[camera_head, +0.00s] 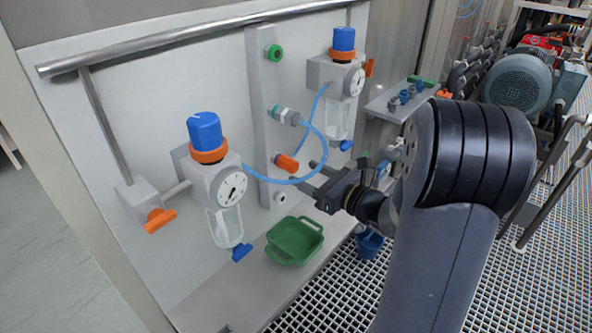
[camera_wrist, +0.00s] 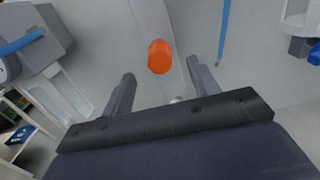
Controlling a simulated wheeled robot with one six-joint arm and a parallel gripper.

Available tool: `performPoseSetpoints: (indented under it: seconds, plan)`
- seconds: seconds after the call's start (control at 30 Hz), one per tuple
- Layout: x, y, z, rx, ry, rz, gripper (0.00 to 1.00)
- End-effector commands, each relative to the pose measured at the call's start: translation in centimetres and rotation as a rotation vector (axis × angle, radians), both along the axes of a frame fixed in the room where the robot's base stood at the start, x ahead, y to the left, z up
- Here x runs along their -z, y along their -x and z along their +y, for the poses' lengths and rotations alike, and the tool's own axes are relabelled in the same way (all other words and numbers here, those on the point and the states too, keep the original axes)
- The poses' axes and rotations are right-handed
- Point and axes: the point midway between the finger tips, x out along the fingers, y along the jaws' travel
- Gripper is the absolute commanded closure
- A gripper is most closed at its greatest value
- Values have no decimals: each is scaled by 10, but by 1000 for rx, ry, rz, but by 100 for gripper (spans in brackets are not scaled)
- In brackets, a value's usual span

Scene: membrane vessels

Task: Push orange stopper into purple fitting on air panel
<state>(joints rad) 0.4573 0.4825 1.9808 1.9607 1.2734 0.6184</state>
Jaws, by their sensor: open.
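The orange stopper (camera_head: 288,163) sticks out from the upright grey strip (camera_head: 262,90) of the air panel, at the third position from the top. In the wrist view the stopper (camera_wrist: 160,57) shows end-on, ahead of and between the two fingers. My gripper (camera_head: 308,176) is open, with its fingers pointing at the panel just in front of and below the stopper. My gripper (camera_wrist: 160,76) holds nothing. No purple fitting can be made out; the stopper's base is too small or hidden to tell how deep it sits.
A blue hose (camera_head: 324,142) loops from the teal-ringed fitting (camera_head: 277,111) close to the stopper. Regulators with blue knobs flank the strip, left (camera_head: 205,130) and right (camera_head: 344,40). A green tray (camera_head: 294,241) sits below. A bare metal fitting (camera_head: 280,197) is under the stopper.

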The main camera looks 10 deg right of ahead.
Motion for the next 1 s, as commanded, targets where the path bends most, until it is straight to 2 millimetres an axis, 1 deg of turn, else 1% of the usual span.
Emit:
performPoseSetpoints:
  seconds: [0.03, 0.2, 0.4, 0.8, 1.0]
  plan:
    - [1, 8, -8, 6, 1, 0, 43]
    - [0, 29, -22, 3, 0, 0, 43]
    - [0, 42, -31, 1, 0, 0, 43]
    - [0, 43, -31, -1, 0, 0, 43]
    - [0, 35, -25, -4, 0, 1, 43]
